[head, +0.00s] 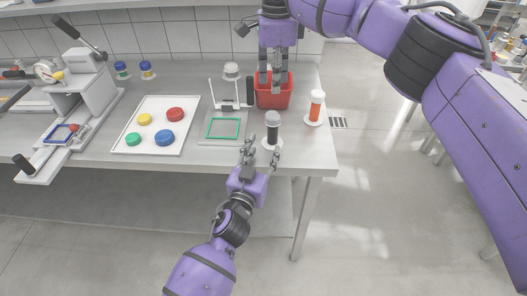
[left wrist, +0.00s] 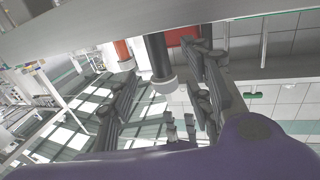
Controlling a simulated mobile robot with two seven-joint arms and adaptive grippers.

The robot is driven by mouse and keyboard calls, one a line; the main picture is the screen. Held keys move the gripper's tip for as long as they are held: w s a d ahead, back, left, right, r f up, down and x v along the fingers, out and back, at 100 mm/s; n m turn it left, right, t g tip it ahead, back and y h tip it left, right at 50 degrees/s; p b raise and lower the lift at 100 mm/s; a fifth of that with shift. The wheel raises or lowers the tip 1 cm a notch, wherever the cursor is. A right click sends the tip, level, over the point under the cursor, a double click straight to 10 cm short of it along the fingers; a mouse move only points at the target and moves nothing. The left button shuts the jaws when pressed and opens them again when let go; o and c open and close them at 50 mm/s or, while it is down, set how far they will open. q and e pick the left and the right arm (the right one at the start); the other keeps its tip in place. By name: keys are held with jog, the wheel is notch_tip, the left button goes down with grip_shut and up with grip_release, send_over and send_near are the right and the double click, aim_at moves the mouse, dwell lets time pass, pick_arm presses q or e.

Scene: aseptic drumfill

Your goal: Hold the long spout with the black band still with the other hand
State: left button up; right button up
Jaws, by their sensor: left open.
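The spout with the black band (head: 272,131) stands upright near the bench's front right edge, with a grey top and a pale round base. My left gripper (head: 260,146) is open just in front of it, its fingers pointing at its lower part. In the left wrist view the dark spout (left wrist: 157,52) shows upside down between the two spread fingers (left wrist: 163,92), with no clear contact. My right gripper (head: 271,88) points down at the red bin (head: 273,100); its fingertips are partly hidden there, and whether it holds something cannot be told.
An orange spout (head: 316,107) stands to the right, close to the bench edge. A clear plate with a green frame (head: 222,128) and a white tray (head: 123,146) with coloured caps lie to the left. A lever press (head: 86,80) stands far left.

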aim_at(271, 136)
pick_arm(q)
jog(key=shift+w+d, duration=0.25)
jog(key=shift+w, duration=0.15)
jog(key=x, duration=0.7)
grip_shut()
dwell(0.3)
dwell(0.4)
dwell(0.4)
jog(key=shift+f, duration=0.2)
dwell(0.4)
